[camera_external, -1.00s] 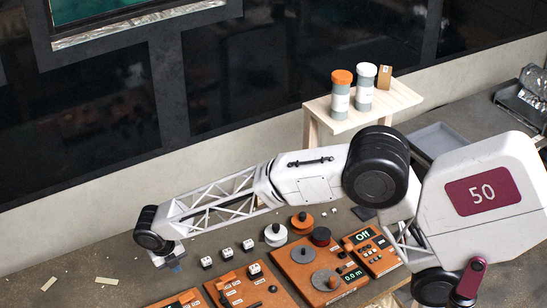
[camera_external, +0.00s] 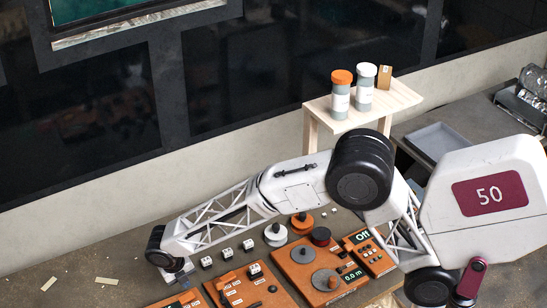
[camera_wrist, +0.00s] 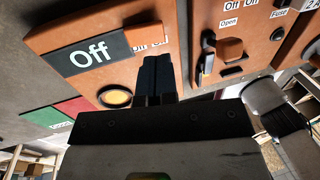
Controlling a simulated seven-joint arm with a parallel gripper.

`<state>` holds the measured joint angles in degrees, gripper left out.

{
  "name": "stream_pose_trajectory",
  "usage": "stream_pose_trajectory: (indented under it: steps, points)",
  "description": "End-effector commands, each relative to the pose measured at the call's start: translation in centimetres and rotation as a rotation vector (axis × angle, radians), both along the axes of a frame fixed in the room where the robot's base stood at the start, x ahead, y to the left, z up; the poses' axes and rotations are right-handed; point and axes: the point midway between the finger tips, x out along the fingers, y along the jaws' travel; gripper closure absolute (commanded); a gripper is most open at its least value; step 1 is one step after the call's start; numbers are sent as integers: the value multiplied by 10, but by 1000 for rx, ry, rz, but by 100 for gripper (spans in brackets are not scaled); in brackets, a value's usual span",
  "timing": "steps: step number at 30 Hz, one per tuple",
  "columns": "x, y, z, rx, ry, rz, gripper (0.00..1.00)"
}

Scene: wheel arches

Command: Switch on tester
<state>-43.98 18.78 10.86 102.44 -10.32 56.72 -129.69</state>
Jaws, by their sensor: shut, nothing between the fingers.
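An orange panel (camera_wrist: 72,32) with a dark display (camera_wrist: 88,54) reading "Off" fills the upper left of the wrist view. It has a round yellow button (camera_wrist: 116,97) and a small label, partly hidden by my fingers. I cannot read which device is named the tester. My gripper (camera_wrist: 155,62) is shut and empty, its dark fingertips over this panel, right of the button. I cannot tell whether they touch it. In the external view my gripper (camera_external: 183,276) is just above the orange panel (camera_external: 178,301) at the bottom edge, which is mostly cut off.
A second orange panel (camera_external: 245,289) with switches lies to the right. A third (camera_external: 305,265) bears discs and reads "0.0 m". Another orange unit (camera_external: 368,252) also reads "Off". Several small white blocks (camera_external: 227,254) stand behind the panels. A green and red plate (camera_wrist: 62,115) lies left.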

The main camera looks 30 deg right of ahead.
Motion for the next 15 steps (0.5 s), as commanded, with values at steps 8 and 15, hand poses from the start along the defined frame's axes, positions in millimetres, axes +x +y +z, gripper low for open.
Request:
stream_pose_trajectory:
  steps: [8, 15]
  points:
    - [0, -8, -37, -1, 1, 0, 100]
    - [0, -11, -52, 0, 0, 0, 100]
